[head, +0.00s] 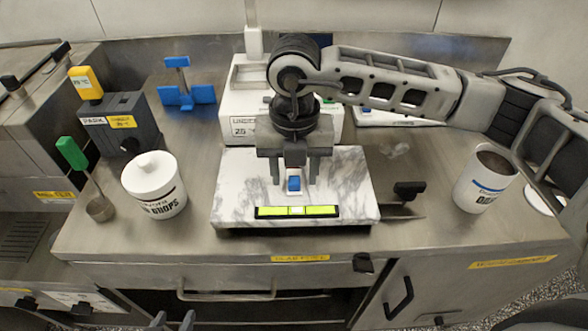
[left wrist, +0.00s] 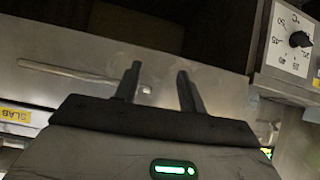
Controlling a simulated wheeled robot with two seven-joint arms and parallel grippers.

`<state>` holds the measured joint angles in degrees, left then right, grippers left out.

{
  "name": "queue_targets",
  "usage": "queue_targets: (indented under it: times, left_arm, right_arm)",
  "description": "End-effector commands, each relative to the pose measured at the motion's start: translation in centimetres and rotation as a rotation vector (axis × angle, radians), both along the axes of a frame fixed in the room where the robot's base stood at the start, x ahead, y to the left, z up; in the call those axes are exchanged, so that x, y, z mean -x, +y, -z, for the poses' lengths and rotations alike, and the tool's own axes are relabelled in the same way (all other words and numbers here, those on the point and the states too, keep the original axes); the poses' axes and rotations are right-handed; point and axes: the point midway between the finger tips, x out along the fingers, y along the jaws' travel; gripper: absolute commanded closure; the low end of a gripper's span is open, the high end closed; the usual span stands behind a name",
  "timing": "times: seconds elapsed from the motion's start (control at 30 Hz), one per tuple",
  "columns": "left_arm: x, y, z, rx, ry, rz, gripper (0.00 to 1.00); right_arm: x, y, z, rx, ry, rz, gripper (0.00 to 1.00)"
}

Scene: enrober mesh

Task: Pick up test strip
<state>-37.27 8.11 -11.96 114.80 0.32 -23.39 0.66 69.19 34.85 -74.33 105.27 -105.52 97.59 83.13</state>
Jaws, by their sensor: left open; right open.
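A small white piece with a blue patch, which looks like the test strip (head: 293,185), is on the marble slab (head: 345,185) in the head view. My right gripper (head: 294,181) is over the slab, pointing down, with its open fingers on either side of the strip. The strip's far part is hidden behind the gripper, and I cannot tell whether a finger touches it. My left gripper (head: 173,321) is low at the bottom edge, away from the slab. In the left wrist view it (left wrist: 157,75) is open and empty in front of the steel cabinet.
A yellow-green spirit level (head: 297,211) lies along the slab's front edge. A scraper with a black handle (head: 408,190) is right of the slab. White pots stand left (head: 154,187) and right (head: 484,178). A blue stand (head: 187,94) is behind. Counter beside the slab is partly clear.

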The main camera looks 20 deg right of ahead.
Motion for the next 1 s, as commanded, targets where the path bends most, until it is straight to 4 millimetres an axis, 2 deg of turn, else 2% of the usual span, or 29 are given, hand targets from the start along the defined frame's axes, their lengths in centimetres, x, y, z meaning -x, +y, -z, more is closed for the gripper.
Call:
queue_targets:
  times: [0.1, 0.33, 0.37, 0.5, 0.87, 1.0]
  left_arm:
    - [0.0, 0.0, 0.1, -0.001, 0.004, -0.003, 0.59]
    - [0.2, 0.1, 0.5, -0.003, 0.012, -0.003, 0.59]
    - [0.2, 0.1, 0.5, -0.003, 0.012, -0.003, 0.59]
    - [0.3, 0.1, 0.5, -0.003, 0.012, -0.003, 0.59]
    - [0.4, 0.1, 0.5, -0.001, 0.013, -0.004, 0.59]
    - [0.4, 0.1, 0.8, 0.0, 0.012, -0.003, 0.59]
  right_arm:
    - [0.0, 0.0, 1.1, 0.001, 0.0, 0.001, 0.55]
    - [0.0, 0.0, 1.3, 0.0, -0.001, 0.0, 0.55]
    - [0.0, 0.0, 1.3, 0.0, -0.001, 0.0, 0.57]
    - [0.0, 0.0, 1.3, 0.0, -0.001, 0.0, 0.96]
    - [-0.1, 0.0, 1.1, 0.0, -0.002, 0.0, 0.97]
    - [-0.1, 0.0, 0.2, -0.002, -0.005, 0.0, 0.97]
